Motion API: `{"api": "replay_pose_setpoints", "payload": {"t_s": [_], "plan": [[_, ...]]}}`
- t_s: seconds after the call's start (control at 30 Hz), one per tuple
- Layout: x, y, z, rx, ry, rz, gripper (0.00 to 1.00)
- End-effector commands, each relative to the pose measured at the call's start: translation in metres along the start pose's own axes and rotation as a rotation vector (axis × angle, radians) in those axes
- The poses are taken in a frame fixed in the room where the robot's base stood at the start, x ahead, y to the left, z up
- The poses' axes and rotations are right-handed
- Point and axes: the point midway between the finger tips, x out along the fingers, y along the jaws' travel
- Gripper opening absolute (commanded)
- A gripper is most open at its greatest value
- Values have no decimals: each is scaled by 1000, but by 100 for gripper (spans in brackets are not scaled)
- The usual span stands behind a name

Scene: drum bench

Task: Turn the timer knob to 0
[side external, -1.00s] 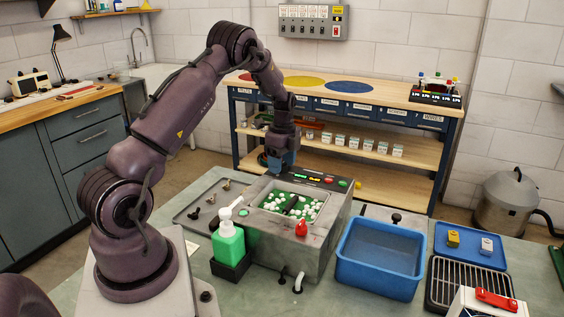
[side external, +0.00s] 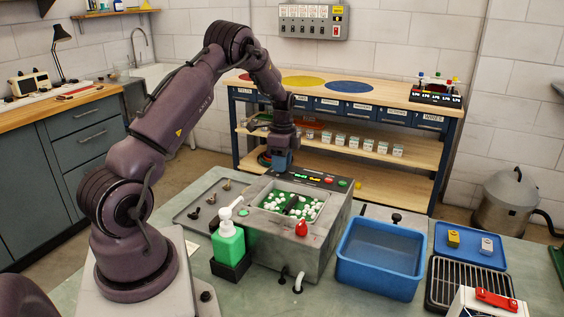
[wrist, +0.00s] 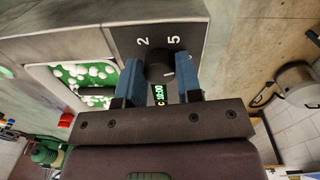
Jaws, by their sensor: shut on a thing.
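The timer knob (wrist: 156,70) is a black round knob on the dark control panel (wrist: 185,25) of the grey drum machine. In the wrist view it sits between the two blue fingers of my gripper (wrist: 158,80), which are shut on it. White numbers 2 and 5 show on the panel beyond the knob; I see no 0. A green display (wrist: 158,93) by the knob appears to read 10:00, partly covered. In the side view my gripper (side external: 281,168) points down at the panel's left end and hides the knob.
The machine's open basin (side external: 290,205) holds white pieces on green. A red knob (side external: 302,228) is on its front. A green soap bottle (side external: 228,243) stands to its left, a blue tub (side external: 380,255) to its right. Small loose parts lie on a grey tray (side external: 185,213).

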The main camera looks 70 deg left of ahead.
Motion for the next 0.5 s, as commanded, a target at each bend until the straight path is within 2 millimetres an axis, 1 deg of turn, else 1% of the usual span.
{"api": "replay_pose_setpoints", "payload": {"t_s": [0.5], "plan": [[-1, 1, 0, -489, 26, 1, 9]]}}
